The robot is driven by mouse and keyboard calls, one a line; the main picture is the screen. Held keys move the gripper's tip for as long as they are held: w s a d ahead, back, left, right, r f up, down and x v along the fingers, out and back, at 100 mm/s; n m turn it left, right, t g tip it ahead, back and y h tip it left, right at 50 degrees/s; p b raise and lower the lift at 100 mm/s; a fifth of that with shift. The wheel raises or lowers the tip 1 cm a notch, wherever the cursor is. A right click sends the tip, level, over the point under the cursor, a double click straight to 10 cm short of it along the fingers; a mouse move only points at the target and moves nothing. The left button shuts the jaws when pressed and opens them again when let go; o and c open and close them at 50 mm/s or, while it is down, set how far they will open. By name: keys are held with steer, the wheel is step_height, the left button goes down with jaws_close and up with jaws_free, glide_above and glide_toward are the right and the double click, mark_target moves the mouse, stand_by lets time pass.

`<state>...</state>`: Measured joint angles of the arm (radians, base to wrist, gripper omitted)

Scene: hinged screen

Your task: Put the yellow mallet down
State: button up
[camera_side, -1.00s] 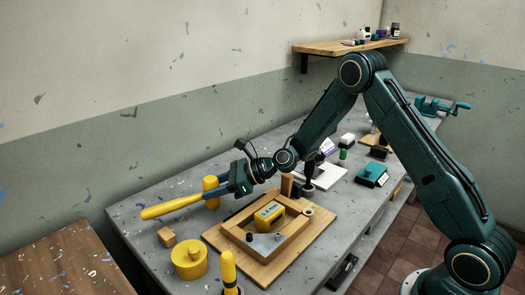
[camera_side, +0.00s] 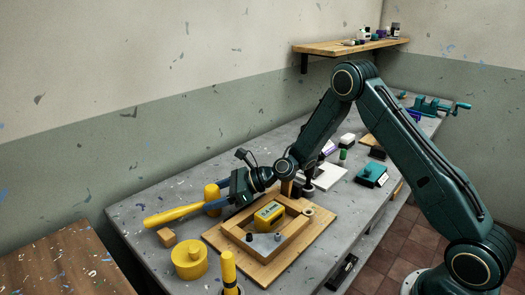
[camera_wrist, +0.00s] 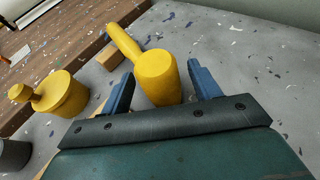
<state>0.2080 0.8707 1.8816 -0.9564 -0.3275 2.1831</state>
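The yellow mallet (camera_side: 178,214) is at the far left part of the grey bench, its handle pointing to the left. Its head (camera_side: 211,190) stands behind the fingers in the side view. In the wrist view the mallet (camera_wrist: 157,77) lies between and beyond my two blue fingertips. My gripper (camera_side: 216,205) is open at the head end. In the wrist view my gripper (camera_wrist: 160,78) shows a clear gap between the right finger and the mallet; the left finger looks very near it. Whether the mallet's underside touches the bench is hidden.
A small wooden block (camera_side: 166,237) sits close to the handle. A yellow round pot (camera_side: 189,261) and an upright yellow handle (camera_side: 229,268) stand in front. A wooden framed board (camera_side: 290,253) with a yellow box lies to the right. Bench at the back left is clear.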

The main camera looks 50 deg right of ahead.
steer(key=shift+d, duration=0.1)
steer(key=v, duration=1.3)
steer(key=shift+s+d+r, duration=0.1)
steer(key=shift+s+d, duration=0.05)
steer(key=shift+s, duration=0.2)
steer(key=shift+r, duration=0.1)
steer(key=shift+s+a+r+n+g, duration=0.3)
steer(key=shift+a+r+n, duration=0.1)
steer(key=shift+n, duration=0.3)
steer(key=s+a+r+n, duration=0.1)
steer(key=n, duration=0.1)
steer(key=s+a+r+n+g+h, duration=0.1)
steer(key=s+n, duration=0.1)
steer(key=n, duration=0.1)
steer(key=s+a+r+n+g, duration=0.1)
steer(key=r+n, duration=0.1)
steer(key=shift+s+h, duration=0.2)
steer(key=shift+h, duration=0.2)
steer(key=s+d+r+n+h, duration=0.1)
steer(key=s+r+n+h, duration=0.1)
steer(key=s+n, duration=0.4)
steer(key=s+d+r+n+g+h, duration=0.1)
steer(key=s+r+n+h, duration=0.2)
steer(key=s+n, duration=0.3)
steer(key=s+d+r+n+h, duration=0.1)
steer(key=s+r+n, duration=0.4)
steer(key=s, duration=0.7)
steer(key=shift+s+d+n+h, duration=0.4)
steer(key=shift+n+h, duration=0.4)
steer(key=shift+h, duration=0.1)
